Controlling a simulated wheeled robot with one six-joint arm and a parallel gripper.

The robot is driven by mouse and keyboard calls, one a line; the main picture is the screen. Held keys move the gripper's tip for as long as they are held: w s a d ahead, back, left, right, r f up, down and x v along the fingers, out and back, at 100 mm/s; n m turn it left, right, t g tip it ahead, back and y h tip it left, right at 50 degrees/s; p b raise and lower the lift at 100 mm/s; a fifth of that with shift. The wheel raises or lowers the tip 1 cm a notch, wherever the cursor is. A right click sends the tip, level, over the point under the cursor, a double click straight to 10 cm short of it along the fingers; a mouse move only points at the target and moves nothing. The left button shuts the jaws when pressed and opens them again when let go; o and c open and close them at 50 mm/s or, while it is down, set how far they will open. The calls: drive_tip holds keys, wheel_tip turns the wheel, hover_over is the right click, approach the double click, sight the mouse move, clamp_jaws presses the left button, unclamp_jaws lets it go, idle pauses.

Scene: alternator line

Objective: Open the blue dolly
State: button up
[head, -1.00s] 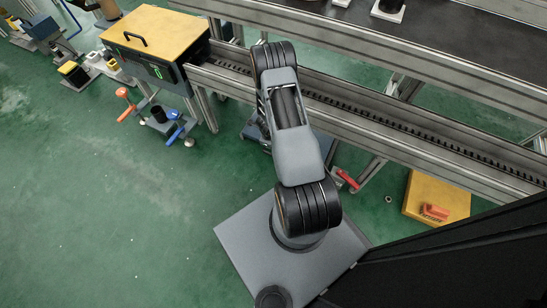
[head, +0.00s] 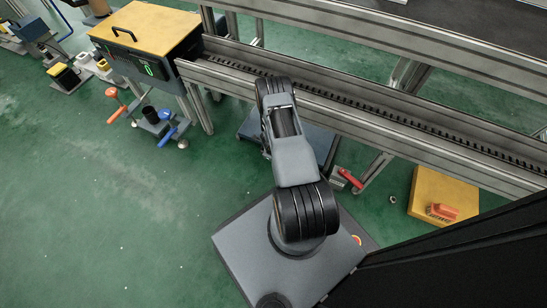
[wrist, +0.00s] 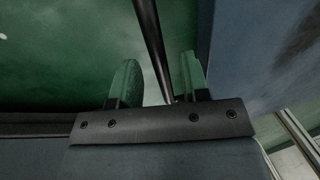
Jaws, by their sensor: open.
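The blue dolly (head: 322,148), a flat dark blue-grey body, sits low under the conveyor, partly hidden behind my arm in the head view. A blue-grey face (wrist: 262,45), likely the same dolly, fills the right side of the wrist view. My gripper (wrist: 158,82) is open, its two greenish fingers apart. A dark slender bar (wrist: 149,45) runs down between the fingers; I cannot tell if either finger touches it. My gripper is hidden behind my arm in the head view.
A conveyor rail (head: 400,112) on metal legs crosses above the dolly. A yellow-topped machine (head: 148,28) stands at the upper left, a small cart (head: 160,126) below it. A yellow box (head: 426,187) with an orange item lies at right. Green floor at left is mostly clear.

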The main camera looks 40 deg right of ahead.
drive_tip(key=shift+f, duration=0.35)
clamp_jaws()
idle(0.4)
